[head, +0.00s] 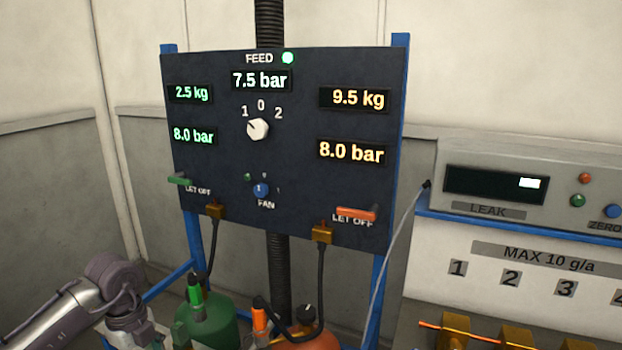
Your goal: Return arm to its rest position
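My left arm comes in at the bottom left corner, in front of the grey wall. Its grey links and a joint show, bent downward, just left of the green cylinder (212,325). No gripper fingers show; the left gripper is hidden below the picture's edge. My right arm and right gripper are not in the picture. The dark panel (290,190) stands behind, on a blue frame, with its FEED lamp (288,58) lit green and its selector knob (258,128) turned toward 1.
Two hoses hang from brass fittings (216,211) on the panel toward the green cylinder and an orange cylinder (312,341). A green lever (180,181) and a red lever (356,213) stick out. The LEAK box (530,195) sits on a blue shelf at the right.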

